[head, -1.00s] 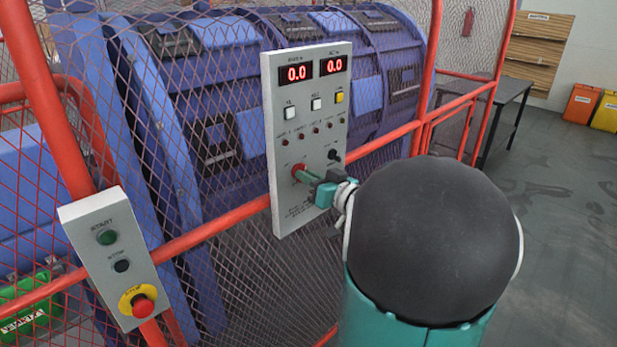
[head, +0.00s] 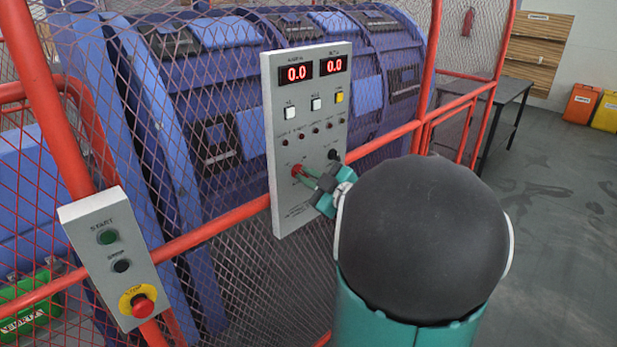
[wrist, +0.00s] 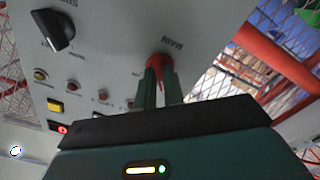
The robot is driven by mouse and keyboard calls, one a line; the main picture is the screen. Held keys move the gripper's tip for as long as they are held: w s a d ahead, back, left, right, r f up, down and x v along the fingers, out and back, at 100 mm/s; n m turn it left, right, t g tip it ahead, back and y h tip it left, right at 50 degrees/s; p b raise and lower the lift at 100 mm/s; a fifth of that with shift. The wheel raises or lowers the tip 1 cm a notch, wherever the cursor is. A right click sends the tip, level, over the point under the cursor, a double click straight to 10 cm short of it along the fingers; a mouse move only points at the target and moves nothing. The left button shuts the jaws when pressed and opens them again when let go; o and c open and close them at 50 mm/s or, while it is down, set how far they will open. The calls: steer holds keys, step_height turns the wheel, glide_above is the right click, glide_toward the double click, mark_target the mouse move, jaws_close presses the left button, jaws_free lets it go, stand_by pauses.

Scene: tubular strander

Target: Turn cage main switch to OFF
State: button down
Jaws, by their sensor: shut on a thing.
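The cage main switch is a red rotary knob (head: 296,169) low on the grey control panel (head: 284,218). In the wrist view the red knob (wrist: 155,61) sits beside the label MAIN. My gripper (head: 304,176) reaches it from the lower right, and its two green fingers (wrist: 158,78) are shut on the knob, one on each side. The fingers hide much of the knob, so I cannot read its position. The OFF mark cannot be made out.
A black knob (head: 333,154) is close to the right of the red one. Lamps, buttons and two displays reading 0.0 are above. A start/stop box (head: 112,258) with a red emergency button (head: 142,305) hangs at left. Red mesh fencing (head: 225,221) stands behind the panel.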

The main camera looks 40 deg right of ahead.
steer(key=shift+n, duration=0.6)
steer(key=c, duration=1.5)
jaws_free()
steer(key=shift+s, duration=0.15)
steer(key=s, duration=1.3)
steer(key=shift+s+d, duration=0.2)
steer(key=shift+s, duration=0.1)
steer(key=shift+w, duration=0.1)
